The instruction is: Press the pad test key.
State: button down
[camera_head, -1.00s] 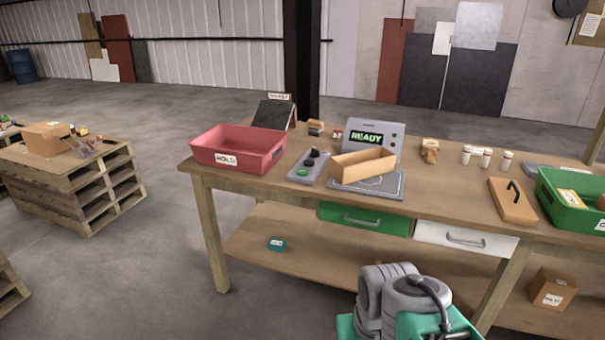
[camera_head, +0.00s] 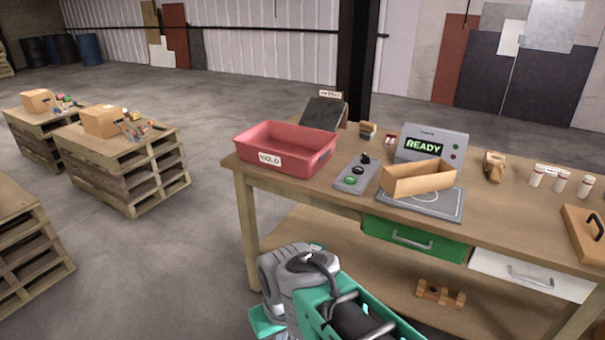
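A grey control panel (camera_head: 341,187) lies on the bench, between the red bin and the grey pad. It carries a green button (camera_head: 350,181) at its near end and dark knobs or buttons behind it. I cannot read which one is the pad test key. The grey pad (camera_head: 440,208) bears an open wooden box (camera_head: 420,180). Behind the box stands a grey detector unit (camera_head: 456,145) with a lit READY screen (camera_head: 423,147). My grey and green arm shows at the bottom, in front of the bench and apart from the panel. My gripper's fingers do not show.
A red HOLD bin (camera_head: 285,168) stands left of the panel. A dark tilted board (camera_head: 322,113) is behind it. White bottles (camera_head: 560,181) and a wooden lid (camera_head: 583,232) are at right. Pallet stacks (camera_head: 135,180) stand at left, with clear floor before the bench.

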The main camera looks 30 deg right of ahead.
aim_at(349, 180)
jog(key=u, duration=0.25)
jog(key=i, duration=0.9)
jog(key=z, duration=0.55)
jog(key=i, duration=0.55)
jog(key=z, duration=0.45)
